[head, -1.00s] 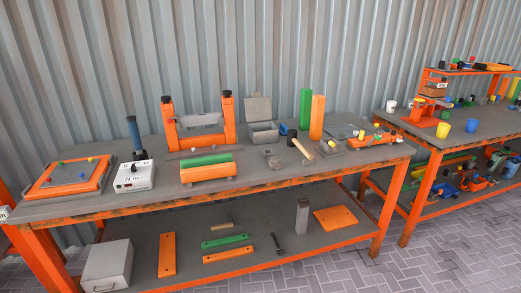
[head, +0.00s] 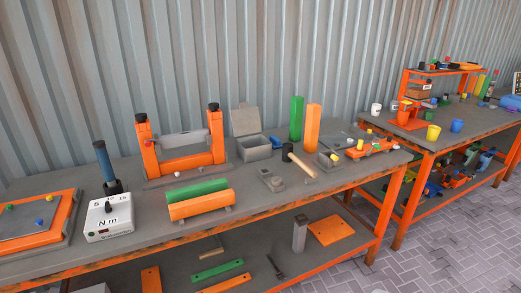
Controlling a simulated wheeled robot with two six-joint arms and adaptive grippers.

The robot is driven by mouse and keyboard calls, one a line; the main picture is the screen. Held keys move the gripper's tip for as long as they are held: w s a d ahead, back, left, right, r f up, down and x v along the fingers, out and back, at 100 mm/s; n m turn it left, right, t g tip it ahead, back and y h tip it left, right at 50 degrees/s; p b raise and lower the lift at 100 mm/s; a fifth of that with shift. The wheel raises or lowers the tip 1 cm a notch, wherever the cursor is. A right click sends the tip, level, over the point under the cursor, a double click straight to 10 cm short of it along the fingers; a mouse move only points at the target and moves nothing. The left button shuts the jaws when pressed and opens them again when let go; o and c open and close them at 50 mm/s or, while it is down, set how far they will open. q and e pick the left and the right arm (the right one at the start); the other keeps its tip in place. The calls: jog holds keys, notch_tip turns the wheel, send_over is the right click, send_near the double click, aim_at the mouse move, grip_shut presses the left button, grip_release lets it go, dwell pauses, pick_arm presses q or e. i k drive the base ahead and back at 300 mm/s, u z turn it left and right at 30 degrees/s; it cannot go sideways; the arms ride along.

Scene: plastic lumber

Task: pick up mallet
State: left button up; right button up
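The mallet (head: 300,161) lies on the top of the near workbench, right of the middle. It has a dark head at its upper left end and a light wooden handle slanting down to the right. It lies in front of the green and orange upright planks and right of a small grey block. Neither of my grippers is in the head view, so their state does not show.
The near workbench (head: 150,238) has an orange frame clamp (head: 147,158), an open grey box (head: 256,146), a torque meter (head: 108,218) and green and orange bars (head: 200,204). A small vise-like orange piece (head: 366,149) sits right of the mallet. A second bench (head: 440,140) stands at the right.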

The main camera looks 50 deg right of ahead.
aim_at(288, 156)
jog(key=z, duration=0.45)
jog(key=i, duration=0.85)
jog(key=z, duration=0.7)
